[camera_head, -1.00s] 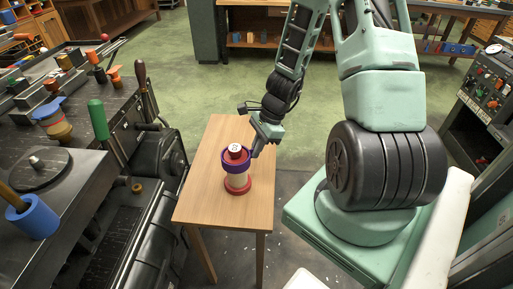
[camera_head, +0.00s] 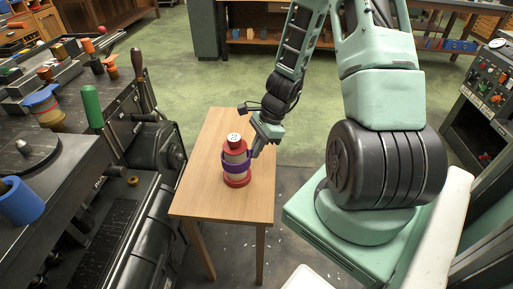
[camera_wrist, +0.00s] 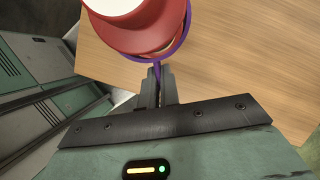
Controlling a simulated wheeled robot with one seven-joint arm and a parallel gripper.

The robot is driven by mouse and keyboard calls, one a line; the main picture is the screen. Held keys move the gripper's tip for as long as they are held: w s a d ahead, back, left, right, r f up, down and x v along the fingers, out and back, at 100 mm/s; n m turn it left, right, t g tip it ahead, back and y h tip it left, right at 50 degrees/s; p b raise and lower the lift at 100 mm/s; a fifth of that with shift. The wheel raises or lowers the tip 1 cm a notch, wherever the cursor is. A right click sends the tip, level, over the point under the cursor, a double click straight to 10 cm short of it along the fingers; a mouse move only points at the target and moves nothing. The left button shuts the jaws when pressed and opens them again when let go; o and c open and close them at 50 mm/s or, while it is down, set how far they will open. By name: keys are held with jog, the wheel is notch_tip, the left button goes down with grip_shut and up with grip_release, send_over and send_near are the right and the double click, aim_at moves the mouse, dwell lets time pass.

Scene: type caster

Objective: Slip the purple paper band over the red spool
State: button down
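The red spool (camera_head: 235,147) stands upright on the small wooden table, with red flanges, a paler body and a white-topped cap. The purple paper band (camera_head: 235,168) is around the spool's body, below the upper red flange and above the red base. In the wrist view the spool's red flange (camera_wrist: 145,40) fills the top, with the purple band (camera_wrist: 186,38) curving around it. My gripper (camera_head: 256,151) is right of the spool. Its fingers (camera_wrist: 157,82) are shut on the band's near edge. The band's far side is hidden.
The wooden table (camera_head: 205,190) is otherwise clear. Dark machinery with a green-handled lever (camera_head: 92,105) stands close on the left. A blue cup-like holder (camera_head: 20,203) is at the far left. A control panel (camera_head: 490,75) stands at the right.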

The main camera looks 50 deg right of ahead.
jog(key=shift+f+b, duration=1.3)
jog(key=shift+f, duration=0.25)
jog(key=c, duration=1.6)
grip_release()
jog(key=shift+o, duration=0.2)
jog(key=shift+r, duration=0.1)
notch_tip(320, 180, up, 6)
jog(key=p, duration=0.5)
jog(key=shift+p, duration=0.3)
